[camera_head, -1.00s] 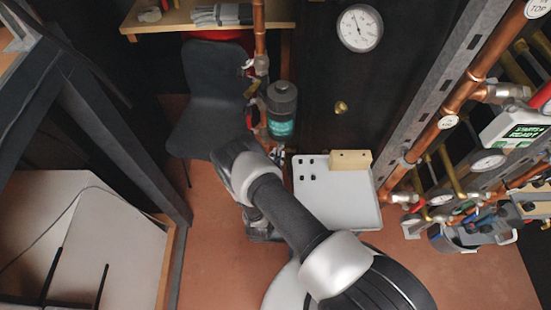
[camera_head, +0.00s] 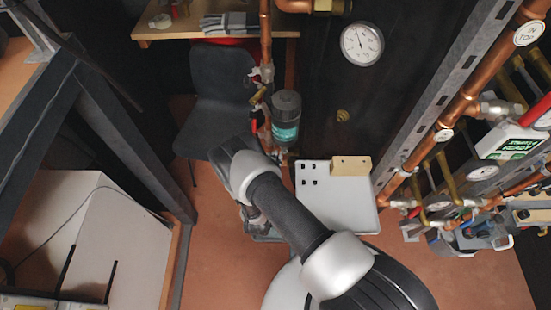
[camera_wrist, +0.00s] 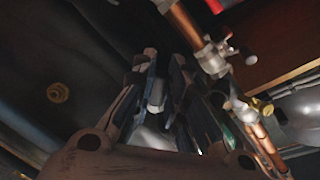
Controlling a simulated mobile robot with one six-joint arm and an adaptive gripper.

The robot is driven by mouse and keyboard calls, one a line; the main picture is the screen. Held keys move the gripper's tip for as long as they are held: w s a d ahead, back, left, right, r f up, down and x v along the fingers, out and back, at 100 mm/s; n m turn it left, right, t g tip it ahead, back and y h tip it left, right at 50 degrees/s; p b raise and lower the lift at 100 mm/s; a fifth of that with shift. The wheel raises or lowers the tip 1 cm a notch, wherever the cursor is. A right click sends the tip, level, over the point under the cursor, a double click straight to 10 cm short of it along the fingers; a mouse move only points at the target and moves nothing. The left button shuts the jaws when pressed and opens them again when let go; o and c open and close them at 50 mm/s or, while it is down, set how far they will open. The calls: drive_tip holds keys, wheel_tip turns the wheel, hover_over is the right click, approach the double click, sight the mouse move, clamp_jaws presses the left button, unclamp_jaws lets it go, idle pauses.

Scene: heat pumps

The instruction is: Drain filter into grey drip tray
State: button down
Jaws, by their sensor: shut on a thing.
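The filter (camera_head: 286,120), a dark grey canister with a teal band, hangs upright beside the copper pipe in the head view. My gripper (camera_wrist: 165,72) shows in the wrist view with its fingers closed around a small pale part (camera_wrist: 157,97); I cannot tell exactly what this part is. In the head view my wrist covers the gripper, just below and left of the filter. A grey tray-like piece (camera_head: 262,238) shows low beside my arm, mostly hidden; it may be the drip tray. No water is visible.
A light grey cart top (camera_head: 345,208) with a wooden block (camera_head: 351,165) stands right of my arm. Copper pipes and valves (camera_head: 440,150) line the right. A dark chair (camera_head: 222,95) stands behind. A pressure gauge (camera_head: 362,44) is on the dark panel.

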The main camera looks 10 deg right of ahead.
drive_tip(key=r+m+p, duration=0.1)
drive_tip(key=r+m+y+p, duration=0.1)
drive_tip(key=m, duration=0.1)
drive_tip(key=shift+a+m+p, duration=0.3)
drive_tip(key=shift+a+p, duration=0.05)
drive_tip(key=shift+r+m+y+p, duration=0.3)
drive_tip(key=shift+r+m+p, duration=0.15)
drive_tip(key=shift+m+p, duration=0.5)
drive_tip(key=shift+w+a+m, duration=0.1)
drive_tip(key=shift+m, duration=0.15)
drive_tip(key=c, duration=1.6)
unclamp_jaws()
